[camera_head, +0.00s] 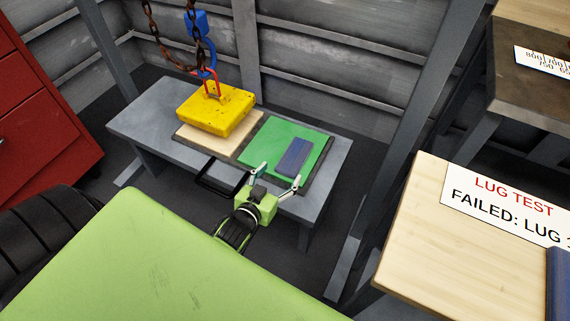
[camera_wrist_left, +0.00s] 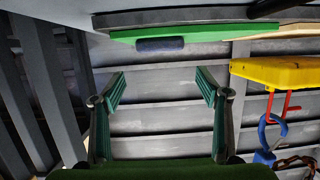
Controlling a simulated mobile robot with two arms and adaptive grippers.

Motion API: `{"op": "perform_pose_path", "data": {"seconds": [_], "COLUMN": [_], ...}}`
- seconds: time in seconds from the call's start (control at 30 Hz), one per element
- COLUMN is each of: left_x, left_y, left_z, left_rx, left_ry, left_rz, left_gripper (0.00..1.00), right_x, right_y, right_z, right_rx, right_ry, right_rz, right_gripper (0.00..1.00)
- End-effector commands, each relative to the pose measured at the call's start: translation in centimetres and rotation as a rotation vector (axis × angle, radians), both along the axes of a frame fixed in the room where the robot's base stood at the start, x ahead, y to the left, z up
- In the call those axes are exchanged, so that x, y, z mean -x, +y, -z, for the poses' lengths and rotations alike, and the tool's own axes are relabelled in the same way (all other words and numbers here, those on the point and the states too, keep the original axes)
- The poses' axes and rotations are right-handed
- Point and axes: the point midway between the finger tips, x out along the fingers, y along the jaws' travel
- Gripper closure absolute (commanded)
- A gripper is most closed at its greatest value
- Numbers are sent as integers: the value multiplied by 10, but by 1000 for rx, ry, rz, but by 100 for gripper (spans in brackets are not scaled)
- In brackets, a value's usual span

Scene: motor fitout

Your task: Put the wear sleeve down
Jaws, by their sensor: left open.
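A blue block-like piece, which looks like the wear sleeve (camera_head: 295,156), lies on the green mat (camera_head: 259,145) on the grey bench. It also shows dark blue against the green in the wrist view (camera_wrist_left: 160,45), which sees the scene upside down. My left gripper (camera_head: 279,175) is at the front edge of the bench, just in front of the sleeve. Its two fingers stand wide apart with nothing between them, and the wrist view shows the same empty gap (camera_wrist_left: 161,88). The sleeve appears apart from the fingers. My right gripper is not in view.
A yellow block (camera_head: 216,108) on a red hook and chain (camera_head: 169,50) is over a pale board (camera_head: 205,139) left of the mat. A black frame (camera_head: 222,178) is at the bench's front. A wooden table (camera_head: 440,245) with a sign and a red cabinet (camera_head: 45,125) flank the bench.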

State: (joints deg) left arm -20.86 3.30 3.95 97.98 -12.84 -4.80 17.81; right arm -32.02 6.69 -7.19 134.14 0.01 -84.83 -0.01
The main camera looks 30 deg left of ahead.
Motion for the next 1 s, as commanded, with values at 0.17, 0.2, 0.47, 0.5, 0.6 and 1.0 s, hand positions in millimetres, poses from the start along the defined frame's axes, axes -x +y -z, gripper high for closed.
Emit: {"op": "perform_pose_path", "data": {"seconds": [0.17,0.2,0.47,0.5,0.6,1.0], "left_x": [11,13,57,69,103,213], "left_y": [-1,-2,-22,-27,-43,-83], "left_z": [-2,-2,20,23,28,20], "left_rx": [-1,-3,-24,-28,-36,-68], "left_ry": [14,30,343,406,566,967], "left_rz": [-1,-4,7,17,55,215], "left_gripper": [32,32,32,32,32,32], "right_x": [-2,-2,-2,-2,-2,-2], "right_y": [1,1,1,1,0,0], "right_z": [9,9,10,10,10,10], "right_rx": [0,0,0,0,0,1], "right_ry": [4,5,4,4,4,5], "right_rz": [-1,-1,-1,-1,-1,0], "right_gripper": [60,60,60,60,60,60]}}
